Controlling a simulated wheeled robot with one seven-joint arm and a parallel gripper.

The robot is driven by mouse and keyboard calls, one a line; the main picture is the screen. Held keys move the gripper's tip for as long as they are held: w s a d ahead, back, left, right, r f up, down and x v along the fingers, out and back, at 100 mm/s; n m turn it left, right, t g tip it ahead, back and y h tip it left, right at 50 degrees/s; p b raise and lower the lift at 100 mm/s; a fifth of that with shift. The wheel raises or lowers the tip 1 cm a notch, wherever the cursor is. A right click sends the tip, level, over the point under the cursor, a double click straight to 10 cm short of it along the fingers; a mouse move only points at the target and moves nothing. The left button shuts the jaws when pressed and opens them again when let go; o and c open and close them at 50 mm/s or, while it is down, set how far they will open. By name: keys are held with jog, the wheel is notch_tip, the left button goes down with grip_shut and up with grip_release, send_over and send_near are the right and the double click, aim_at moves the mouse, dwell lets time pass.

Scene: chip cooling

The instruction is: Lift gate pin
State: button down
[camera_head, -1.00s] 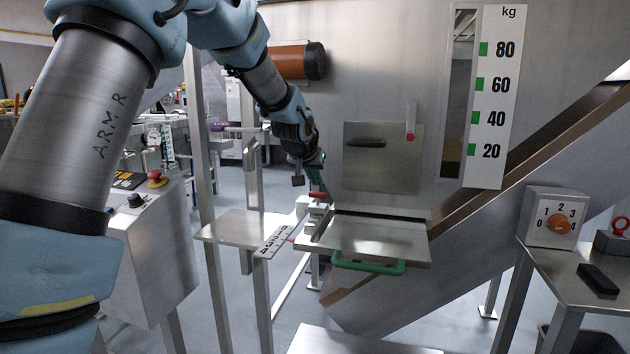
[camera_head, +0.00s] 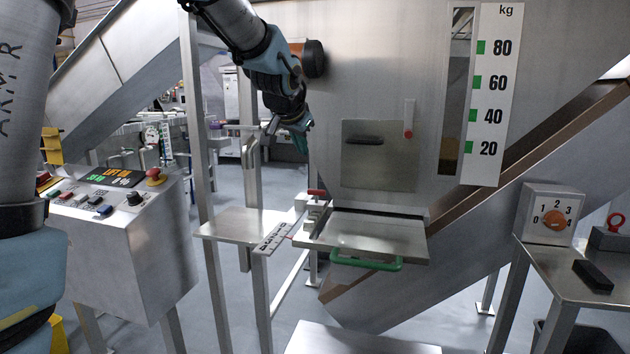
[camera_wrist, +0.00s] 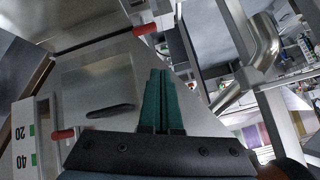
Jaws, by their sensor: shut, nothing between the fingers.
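A red-handled pin (camera_head: 316,193) sits at the left end of the hinged metal flap (camera_head: 375,232) below the hopper. It also shows in the wrist view (camera_wrist: 145,29), where no finger touches it. A second red-tipped piece (camera_head: 408,132) sits on an upright metal strip by the hopper's hatch; it also shows in the wrist view (camera_wrist: 62,135). Which of the two is the gate pin is not marked. My gripper (camera_head: 301,143) is above and slightly left of the pin by the flap, apart from it. Its green fingers (camera_wrist: 161,100) are together with nothing between them.
The hatch plate (camera_head: 381,160) with a dark handle is right of my gripper. A metal post (camera_head: 252,190) and small shelf (camera_head: 238,224) stand to the left. A green handle (camera_head: 368,264) runs along the flap's front. A control box (camera_head: 130,240) is at lower left.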

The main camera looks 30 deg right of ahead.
notch_tip(320, 180, down, 4)
jog(key=m+t+b, duration=0.1)
jog(key=m+b, duration=0.1)
jog(key=m, duration=1.2)
jog(key=m+g+h+b, duration=0.1)
jog(key=m, duration=1.7)
send_near(322, 195)
jog(key=x, duration=0.3)
jog(key=b+x, duration=0.1)
jog(key=x, duration=0.2)
jog(key=f+x, duration=0.1)
jog(key=x, duration=0.2)
jog(key=shift+s+a+b, duration=0.35)
jog(key=shift+r+p, duration=0.8)
jog(key=shift+r, duration=0.2)
jog(key=shift+f, duration=0.1)
